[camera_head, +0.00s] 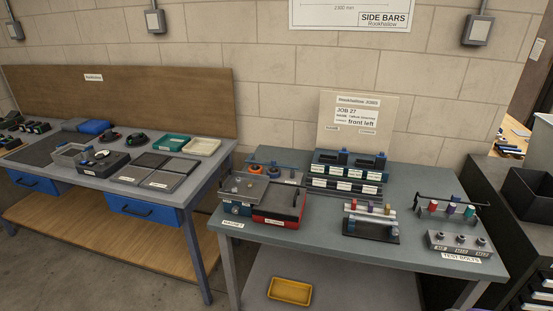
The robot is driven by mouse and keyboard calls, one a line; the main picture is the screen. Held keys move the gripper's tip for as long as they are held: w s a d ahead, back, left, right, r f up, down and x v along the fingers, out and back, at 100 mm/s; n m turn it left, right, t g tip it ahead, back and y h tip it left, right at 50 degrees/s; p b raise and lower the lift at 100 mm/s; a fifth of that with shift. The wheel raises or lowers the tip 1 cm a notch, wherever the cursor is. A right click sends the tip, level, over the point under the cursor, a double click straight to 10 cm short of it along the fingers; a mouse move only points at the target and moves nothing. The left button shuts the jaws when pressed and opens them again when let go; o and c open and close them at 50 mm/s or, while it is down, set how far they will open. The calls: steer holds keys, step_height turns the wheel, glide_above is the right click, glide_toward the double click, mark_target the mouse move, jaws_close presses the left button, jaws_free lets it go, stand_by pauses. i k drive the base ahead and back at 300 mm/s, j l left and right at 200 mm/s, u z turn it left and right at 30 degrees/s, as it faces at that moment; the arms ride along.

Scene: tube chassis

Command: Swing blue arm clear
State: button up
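A fixture with a grey plate (243,189) and a red-fronted tray (279,204) stands at the left of the right-hand workbench (325,240). A thin blue bar (270,163) runs across the back of this fixture, above round orange and grey parts. It looks like the blue arm, but it is too small to tell how it is mounted or what it touches.
A bar stand (371,225) and a test bolt block (460,243) are to the right. A yellow bin (290,291) lies below. The bench's front middle is clear.

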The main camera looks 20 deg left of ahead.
mark_target(248, 160)
steer(key=i+j, duration=0.35)
steer(key=j, duration=0.2)
steer(key=i+j, duration=0.4)
steer(key=j, duration=0.15)
steer(key=i+j, duration=0.35)
steer(key=j, duration=0.2)
steer(key=i+j, duration=0.4)
steer(key=j, duration=0.15)
